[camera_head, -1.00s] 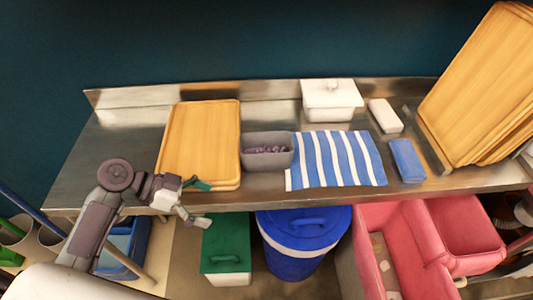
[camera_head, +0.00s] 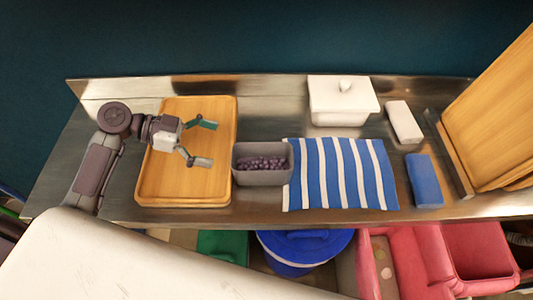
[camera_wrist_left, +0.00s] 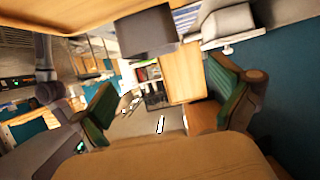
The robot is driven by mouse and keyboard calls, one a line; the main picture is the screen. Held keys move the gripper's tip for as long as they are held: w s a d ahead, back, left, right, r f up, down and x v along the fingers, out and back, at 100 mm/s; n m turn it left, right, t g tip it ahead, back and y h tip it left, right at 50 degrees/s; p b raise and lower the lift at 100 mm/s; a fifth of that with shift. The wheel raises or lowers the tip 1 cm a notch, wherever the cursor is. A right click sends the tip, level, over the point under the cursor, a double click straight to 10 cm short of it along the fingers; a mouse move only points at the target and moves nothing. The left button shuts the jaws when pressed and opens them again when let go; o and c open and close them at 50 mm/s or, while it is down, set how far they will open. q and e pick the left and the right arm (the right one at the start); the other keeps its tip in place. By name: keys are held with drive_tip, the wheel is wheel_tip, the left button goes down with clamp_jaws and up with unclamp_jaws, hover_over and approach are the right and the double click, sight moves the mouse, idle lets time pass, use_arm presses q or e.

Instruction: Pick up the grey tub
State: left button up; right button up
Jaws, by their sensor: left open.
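The grey tub (camera_head: 262,178) stands upright on the steel counter, between the wooden tray and the striped cloth, with dark purple beans (camera_head: 264,163) in it. In the left wrist view, the tub (camera_wrist_left: 146,32) shows as a dark grey box near the top, ahead of the fingers. My left gripper (camera_head: 210,144) is open and empty, above the wooden tray. Its two green-padded fingers point right towards the tub, with a gap between them and it. My right gripper is not in view.
The wooden tray (camera_head: 185,199) lies left of the tub. The blue-and-white striped cloth (camera_head: 340,175) lies close at its right. A white lidded container (camera_head: 342,104), a white block (camera_head: 403,122) and a blue block (camera_head: 424,180) stand further right. Leaning wooden boards (camera_head: 495,120) stand at far right.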

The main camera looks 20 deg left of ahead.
sight(263, 156)
use_arm(q)
drive_tip(key=x, duration=0.2)
drive_tip(key=p+x, duration=0.1)
drive_tip(key=x, duration=0.1)
drive_tip(key=p+x, duration=0.1)
drive_tip(key=x, duration=0.2)
drive_tip(key=shift+s+d+r, duration=0.2)
drive_tip(key=shift+s+r, duration=0.1)
drive_tip(key=shift+s, duration=0.1)
drive_tip(key=shift+w+d+f, duration=0.15)
drive_tip(key=shift+d, duration=0.1)
drive_tip(key=d+p, duration=0.3)
drive_tip(key=shift+w+f, duration=0.1)
drive_tip(key=shift+w, duration=0.1)
drive_tip(key=shift+x, duration=1)
drive_tip(key=shift+w+f, duration=0.1)
drive_tip(key=shift+f, duration=0.2)
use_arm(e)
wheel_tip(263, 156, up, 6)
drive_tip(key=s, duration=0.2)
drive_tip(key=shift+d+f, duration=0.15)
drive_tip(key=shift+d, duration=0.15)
use_arm(q)
drive_tip(key=shift+c, duration=1.2)
drive_tip(key=c, duration=0.8)
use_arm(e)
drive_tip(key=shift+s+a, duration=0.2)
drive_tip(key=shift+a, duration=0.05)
